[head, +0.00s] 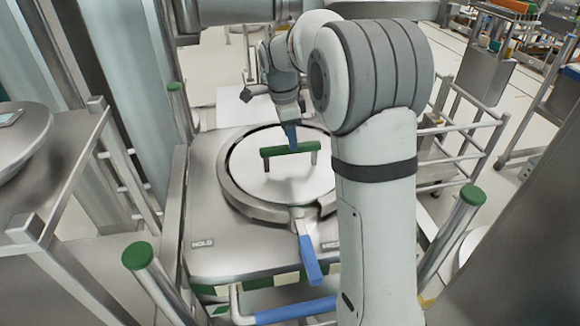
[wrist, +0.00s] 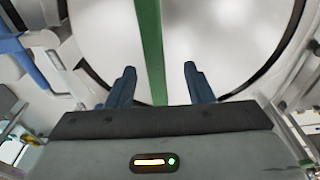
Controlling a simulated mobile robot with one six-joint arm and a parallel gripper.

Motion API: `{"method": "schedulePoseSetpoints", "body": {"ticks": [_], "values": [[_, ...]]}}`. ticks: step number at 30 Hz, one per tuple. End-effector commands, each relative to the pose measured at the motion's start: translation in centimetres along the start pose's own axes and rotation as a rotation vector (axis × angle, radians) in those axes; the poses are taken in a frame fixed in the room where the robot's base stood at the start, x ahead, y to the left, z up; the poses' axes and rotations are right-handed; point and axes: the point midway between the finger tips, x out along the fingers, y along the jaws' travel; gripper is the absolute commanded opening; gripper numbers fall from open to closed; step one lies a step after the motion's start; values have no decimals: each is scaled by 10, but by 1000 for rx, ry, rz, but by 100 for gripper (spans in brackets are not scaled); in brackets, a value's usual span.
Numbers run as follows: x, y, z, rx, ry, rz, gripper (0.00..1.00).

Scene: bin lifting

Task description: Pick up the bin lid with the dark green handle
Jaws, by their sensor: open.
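The bin lid (head: 243,178) is a round, pale metal disc on top of a steel bin. Its dark green handle (head: 278,150) is a bar raised on two posts across the lid. My gripper (head: 290,138) is over the lid, right at the handle in the head view. In the wrist view the handle (wrist: 149,45) runs down between the two blue fingers of my open gripper (wrist: 157,80), with a gap on each side. I cannot tell how far down the fingers reach beside the bar. The lid (wrist: 215,40) fills the background there.
A blue clamp lever (head: 308,258) sticks out from the lid's front ring. Green-capped posts (head: 138,256) stand at the bin's corners. A steel rail frame (head: 460,150) is at the right, and a round steel vessel (head: 25,135) is at the left.

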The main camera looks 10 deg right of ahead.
Motion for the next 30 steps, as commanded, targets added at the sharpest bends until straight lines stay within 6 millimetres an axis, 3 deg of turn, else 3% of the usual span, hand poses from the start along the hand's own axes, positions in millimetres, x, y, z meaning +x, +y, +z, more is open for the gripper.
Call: {"method": "schedulePoseSetpoints", "body": {"ticks": [9, 30], "values": [[38, 5, 4, -2, 0, 1, 47], [44, 4, 6, -5, 0, -1, 47]]}}
